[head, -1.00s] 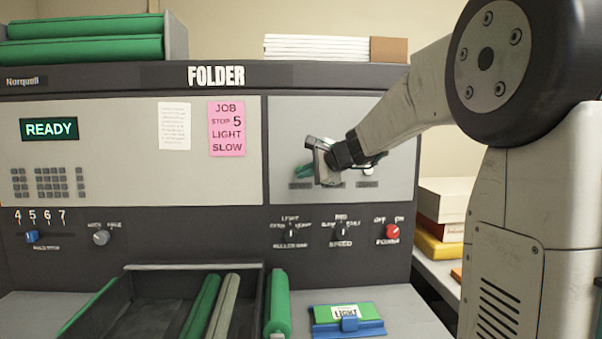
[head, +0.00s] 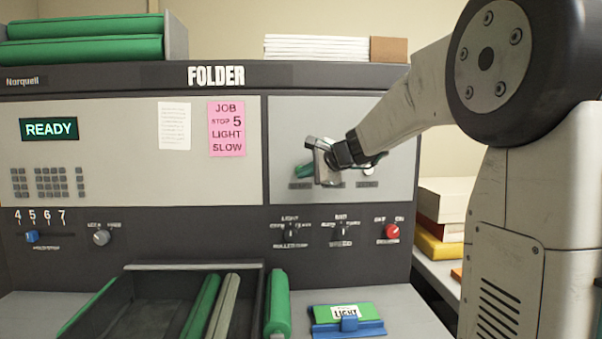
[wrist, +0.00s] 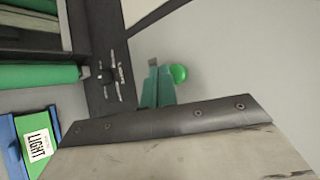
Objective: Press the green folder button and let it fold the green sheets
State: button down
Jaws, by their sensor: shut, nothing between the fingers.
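The green button (head: 303,171) is on the right grey panel of the folder (head: 215,76), partly hidden behind my gripper (head: 320,163). In the wrist view the round green button (wrist: 179,73) shows clear, just right of the shut fingertips (wrist: 157,82). I cannot tell whether they touch it. My gripper is shut and empty. The folder's display (head: 49,129) reads READY. Green rolls lie at the dark tray (head: 190,266) in front and on top of the machine at left. I cannot make out loose green sheets.
A pink note (head: 226,128) reads JOB, STOP 5, LIGHT, SLOW. A blue slider (head: 32,236), dark knobs and a red knob (head: 392,231) line the lower strip. A green and blue LIGHT piece (head: 347,319) lies on the counter. A pale button (head: 368,170) is right of my gripper.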

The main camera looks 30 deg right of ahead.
jog(key=shift+w, duration=0.1)
dwell(0.7)
jog(key=shift+w+d, duration=0.15)
jog(key=shift+w, duration=0.15)
